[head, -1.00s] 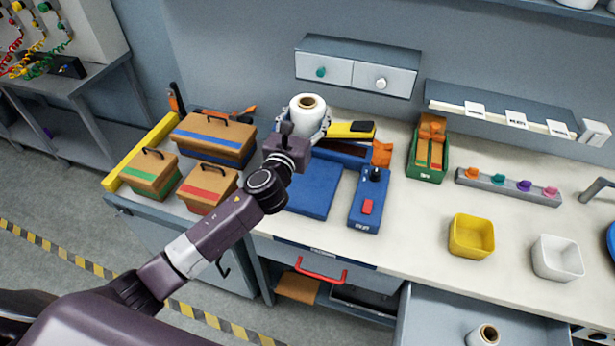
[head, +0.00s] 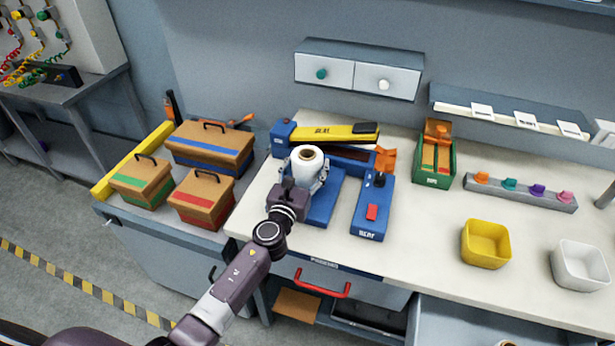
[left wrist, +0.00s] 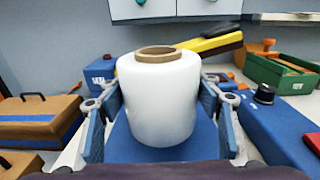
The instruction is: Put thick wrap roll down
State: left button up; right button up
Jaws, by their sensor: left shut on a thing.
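The thick wrap roll (head: 308,170) is a white roll with a brown cardboard core, upright. My left gripper (head: 306,182) is shut on it, with a finger on each side. In the head view the roll is over the left part of the blue heat sealer (head: 326,203). In the left wrist view the roll (left wrist: 158,100) stands upright in the middle, between the fingers, with the blue surface behind and below it. I cannot tell whether its underside touches that surface. My right gripper is not in view.
The sealer's yellow and black arm (head: 335,132) lies behind the roll. Lidded boxes (head: 205,195) stand to the left. A green bin (head: 434,165), a yellow bin (head: 486,244) and a white bin (head: 580,268) stand to the right.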

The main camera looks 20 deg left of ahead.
pick_arm(q)
jog(key=shift+f+b, duration=0.8)
jog(key=shift+f, duration=0.65)
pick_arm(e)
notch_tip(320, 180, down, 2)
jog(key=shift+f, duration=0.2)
pick_arm(q)
jog(key=shift+r, duration=0.1)
jog(key=shift+f, duration=0.25)
jog(key=o, duration=1.5)
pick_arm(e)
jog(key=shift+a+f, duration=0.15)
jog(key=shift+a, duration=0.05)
pick_arm(q)
jog(key=shift+r, duration=0.15)
